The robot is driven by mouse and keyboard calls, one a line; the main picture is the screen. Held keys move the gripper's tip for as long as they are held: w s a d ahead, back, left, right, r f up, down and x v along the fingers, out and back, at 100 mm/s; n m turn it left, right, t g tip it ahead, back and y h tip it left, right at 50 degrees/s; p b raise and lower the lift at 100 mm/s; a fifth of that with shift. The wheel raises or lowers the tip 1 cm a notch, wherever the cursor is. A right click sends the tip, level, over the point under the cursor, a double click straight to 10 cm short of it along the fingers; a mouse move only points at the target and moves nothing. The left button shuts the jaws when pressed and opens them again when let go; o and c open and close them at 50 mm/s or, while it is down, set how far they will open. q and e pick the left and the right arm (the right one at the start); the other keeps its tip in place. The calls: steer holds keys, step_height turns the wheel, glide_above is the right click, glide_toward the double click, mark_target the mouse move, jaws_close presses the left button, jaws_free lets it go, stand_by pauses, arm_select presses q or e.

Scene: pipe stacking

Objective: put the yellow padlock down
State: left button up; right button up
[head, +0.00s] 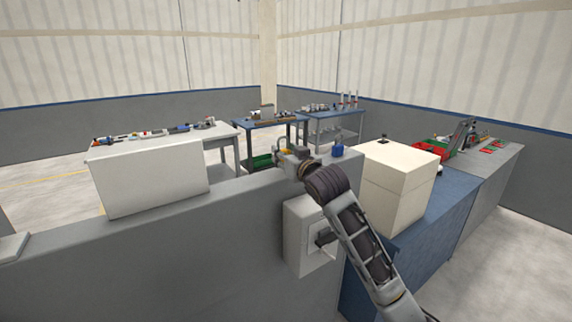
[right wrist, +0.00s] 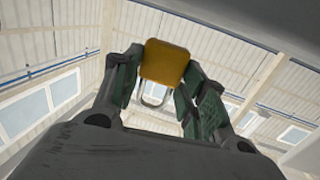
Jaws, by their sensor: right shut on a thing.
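The yellow padlock (right wrist: 165,62) is between the fingertips of my right gripper (right wrist: 162,78) in the right wrist view. Its metal shackle points back toward the palm. My right gripper is shut on it. In the head view my right gripper (head: 284,149) is over the top of the grey wall, with a small bit of yellow showing at its tip. Whether the padlock touches anything below cannot be told. My left gripper is not in view.
A large cream box (head: 395,190) stands to the right on a blue bench (head: 440,215). A white panel (head: 150,177) is at the left. Tables with tools stand behind.

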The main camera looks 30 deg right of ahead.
steer(key=shift+f, duration=1.45)
steer(key=shift+f, duration=0.15)
steer(key=o, duration=1.1)
steer(key=shift+s, duration=0.1)
